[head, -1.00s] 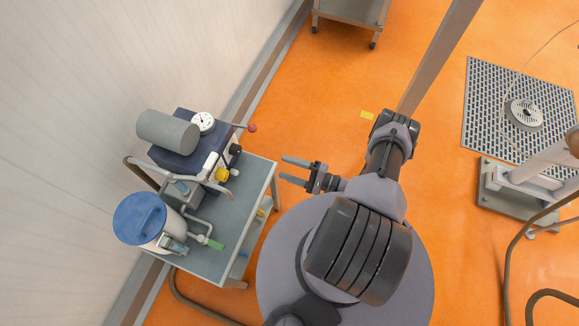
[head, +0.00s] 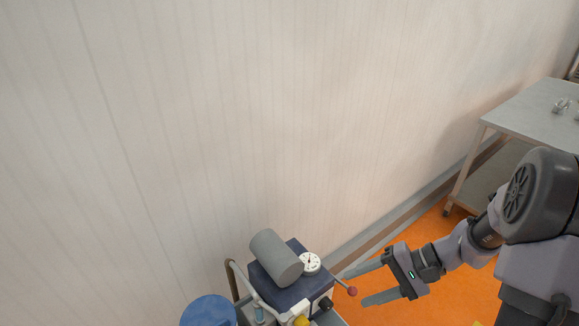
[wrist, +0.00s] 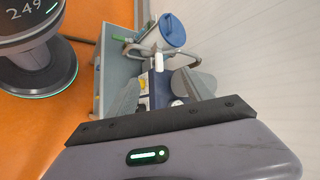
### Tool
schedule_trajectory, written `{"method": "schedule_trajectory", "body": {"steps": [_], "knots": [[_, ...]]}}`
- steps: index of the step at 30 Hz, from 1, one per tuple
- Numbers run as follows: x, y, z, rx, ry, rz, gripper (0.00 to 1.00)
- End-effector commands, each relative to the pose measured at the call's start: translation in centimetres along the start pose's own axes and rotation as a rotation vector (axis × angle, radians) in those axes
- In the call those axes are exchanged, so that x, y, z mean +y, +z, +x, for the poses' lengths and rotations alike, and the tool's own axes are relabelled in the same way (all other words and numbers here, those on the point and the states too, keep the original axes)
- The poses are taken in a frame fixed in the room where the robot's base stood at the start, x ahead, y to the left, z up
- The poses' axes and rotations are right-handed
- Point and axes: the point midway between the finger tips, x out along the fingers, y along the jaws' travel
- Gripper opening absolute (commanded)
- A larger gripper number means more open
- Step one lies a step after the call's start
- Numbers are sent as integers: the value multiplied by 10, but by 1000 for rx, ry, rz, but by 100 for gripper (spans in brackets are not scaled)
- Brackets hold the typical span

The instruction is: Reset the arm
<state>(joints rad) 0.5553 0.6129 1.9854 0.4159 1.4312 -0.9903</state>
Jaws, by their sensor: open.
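My gripper (head: 366,284) is open, with nothing between its two grey fingers in the head view. It is held to the right of the pump unit, near its small red knob (head: 352,291). In the wrist view my gripper (wrist: 165,100) points towards the cart, and its fingers overlap the view of the pump unit. The arm reaches in from the right side of the head view.
A cart (wrist: 110,72) against the wall carries a grey cylinder (head: 275,257), a white dial gauge (head: 310,263) and a blue-lidded container (head: 208,311). A grey table (head: 535,118) stands at the right along the wall. Orange floor (head: 430,232) shows between.

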Motion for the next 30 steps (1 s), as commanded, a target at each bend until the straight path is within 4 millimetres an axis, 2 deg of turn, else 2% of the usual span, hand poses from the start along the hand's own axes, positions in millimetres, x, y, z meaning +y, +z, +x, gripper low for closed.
{"method": "schedule_trajectory", "body": {"steps": [1,3,6,9,12,17,30], "knots": [[-24,26,-7,29,99,-49,59],[-49,64,-16,93,235,-101,59],[-70,118,-29,235,382,-185,59],[-79,162,-40,405,455,-268,59],[-80,191,-48,548,464,-334,59],[-79,210,-54,668,440,-383,59],[-79,211,-56,682,435,-383,59]]}}
